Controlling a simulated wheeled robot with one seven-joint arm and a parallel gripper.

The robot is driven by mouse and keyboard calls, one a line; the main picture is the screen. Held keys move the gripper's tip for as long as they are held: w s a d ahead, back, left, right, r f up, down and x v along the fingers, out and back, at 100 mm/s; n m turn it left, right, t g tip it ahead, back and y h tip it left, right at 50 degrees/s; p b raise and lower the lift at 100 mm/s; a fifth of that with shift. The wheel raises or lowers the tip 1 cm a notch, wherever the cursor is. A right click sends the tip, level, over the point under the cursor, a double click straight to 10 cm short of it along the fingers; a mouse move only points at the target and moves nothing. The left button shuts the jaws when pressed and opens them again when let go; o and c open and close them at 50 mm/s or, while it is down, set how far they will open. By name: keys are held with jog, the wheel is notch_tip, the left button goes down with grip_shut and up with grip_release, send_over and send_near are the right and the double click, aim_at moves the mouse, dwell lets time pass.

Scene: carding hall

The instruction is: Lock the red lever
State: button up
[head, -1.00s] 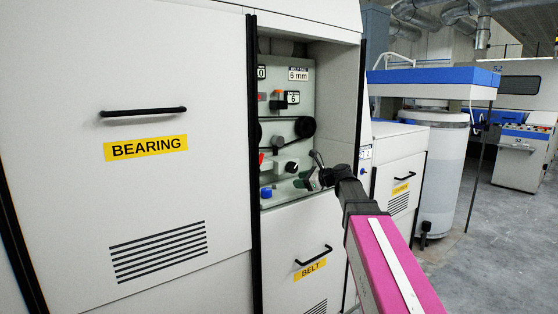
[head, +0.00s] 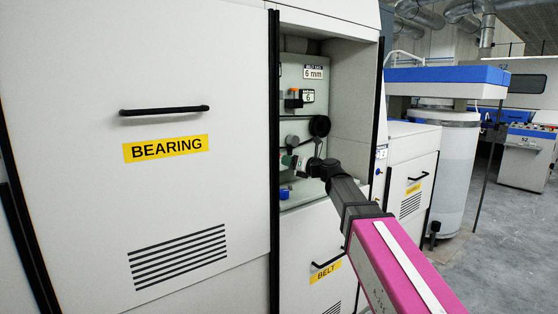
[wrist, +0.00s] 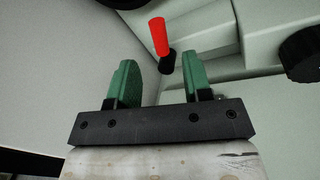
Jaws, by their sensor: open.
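The red lever (wrist: 159,37) shows in the wrist view as a red handle on a short black base. It stands just beyond the fingertips, in line with the gap between them. My gripper (wrist: 161,66) is open, with its two green fingers apart and nothing between them. In the head view my gripper (head: 291,162) is inside the open recess, near its left side. The red lever cannot be made out there; the gripper and the recess edge block that part.
The recess panel (head: 308,130) carries a black pulley (head: 319,126), an orange-topped part (head: 294,99) and a blue knob (head: 285,192). A large BEARING door (head: 190,75) borders it on the left. In the wrist view a black round knob (wrist: 301,54) is at right.

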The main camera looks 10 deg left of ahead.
jog(key=x, duration=0.7)
jog(key=shift+c, duration=0.3)
grip_shut()
